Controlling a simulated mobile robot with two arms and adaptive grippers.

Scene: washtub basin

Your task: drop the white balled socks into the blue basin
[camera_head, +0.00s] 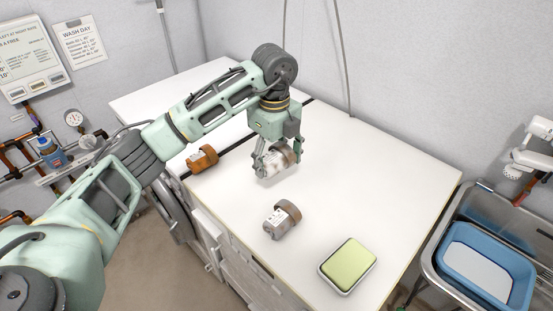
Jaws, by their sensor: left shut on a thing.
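The blue basin (523,284) sits in a metal sink at the lower right, apart from the gripper. A pale flat area shows inside it. My right gripper is not in view.
A grey roll with a brown band (280,221) and an orange-brown roll (203,158) lie on the worktop (375,185). A green-topped tray or box (347,265) lies near its front right. A tap (535,150) juts from the right wall. The worktop's right part is clear.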

